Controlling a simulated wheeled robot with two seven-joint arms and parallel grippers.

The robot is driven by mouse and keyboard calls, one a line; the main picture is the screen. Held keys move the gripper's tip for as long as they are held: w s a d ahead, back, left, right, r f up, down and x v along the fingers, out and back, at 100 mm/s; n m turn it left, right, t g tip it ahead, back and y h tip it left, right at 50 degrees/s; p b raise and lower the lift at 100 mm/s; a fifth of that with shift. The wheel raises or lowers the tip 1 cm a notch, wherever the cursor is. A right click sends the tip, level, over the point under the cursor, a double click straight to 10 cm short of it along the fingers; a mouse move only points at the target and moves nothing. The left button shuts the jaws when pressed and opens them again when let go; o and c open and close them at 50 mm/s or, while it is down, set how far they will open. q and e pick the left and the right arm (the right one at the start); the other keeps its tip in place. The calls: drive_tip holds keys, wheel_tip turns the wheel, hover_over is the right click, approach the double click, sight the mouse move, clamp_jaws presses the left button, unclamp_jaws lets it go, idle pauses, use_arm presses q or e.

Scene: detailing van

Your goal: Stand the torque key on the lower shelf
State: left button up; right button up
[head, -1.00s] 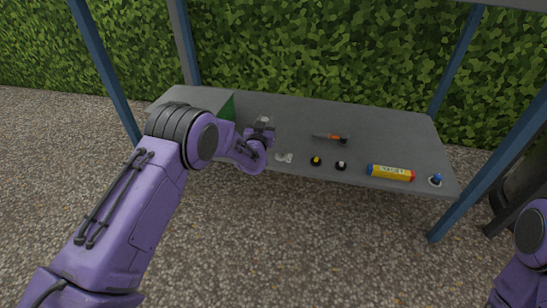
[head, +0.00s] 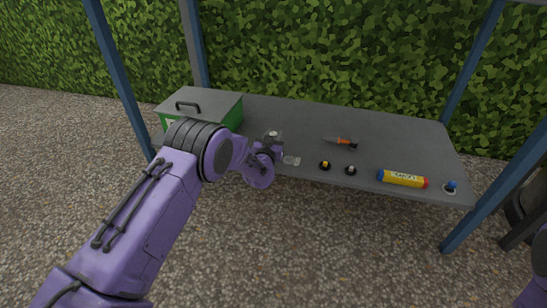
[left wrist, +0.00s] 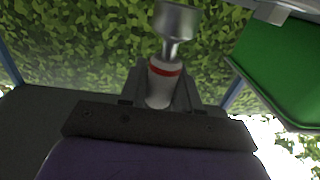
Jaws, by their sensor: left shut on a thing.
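My left gripper (head: 270,147) is over the front part of the grey lower shelf (head: 395,140), left of the middle. It is shut on a small upright-looking tool, which I take to be the torque key (head: 273,134). In the left wrist view the torque key (left wrist: 166,68) has a white body with a red band and a silver metal cup-shaped end, between the fingers (left wrist: 160,92). Its far end is hidden, so I cannot tell whether it touches the shelf. My right gripper is out of view.
A green box (head: 232,115) with a grey handled lid stands at the shelf's left end. A clear piece (head: 291,160), two small knobs (head: 325,165) (head: 351,170), an orange-handled tool (head: 341,141), a yellow tube (head: 403,178) and a blue-topped piece (head: 450,187) are to the right. Blue posts flank the shelf.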

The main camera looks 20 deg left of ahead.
use_arm(q)
drive_tip(key=shift+f+b, duration=0.65)
drive_tip(key=shift+f, duration=0.3)
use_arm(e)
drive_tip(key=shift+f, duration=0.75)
use_arm(q)
drive_tip(key=o, duration=1.1)
drive_tip(key=s+p, duration=0.2)
drive_tip(key=s, duration=0.1)
drive_tip(key=s+d+p, duration=0.1)
drive_tip(key=s, duration=0.1)
drive_tip(key=shift+s+r+p, duration=0.25)
drive_tip(key=shift+r+p, duration=0.15)
drive_tip(key=s, duration=0.1)
drive_tip(key=s+p, duration=0.1)
drive_tip(key=s, duration=0.3)
drive_tip(key=shift+d+f+p, duration=0.3)
drive_tip(key=shift+d+f, duration=0.05)
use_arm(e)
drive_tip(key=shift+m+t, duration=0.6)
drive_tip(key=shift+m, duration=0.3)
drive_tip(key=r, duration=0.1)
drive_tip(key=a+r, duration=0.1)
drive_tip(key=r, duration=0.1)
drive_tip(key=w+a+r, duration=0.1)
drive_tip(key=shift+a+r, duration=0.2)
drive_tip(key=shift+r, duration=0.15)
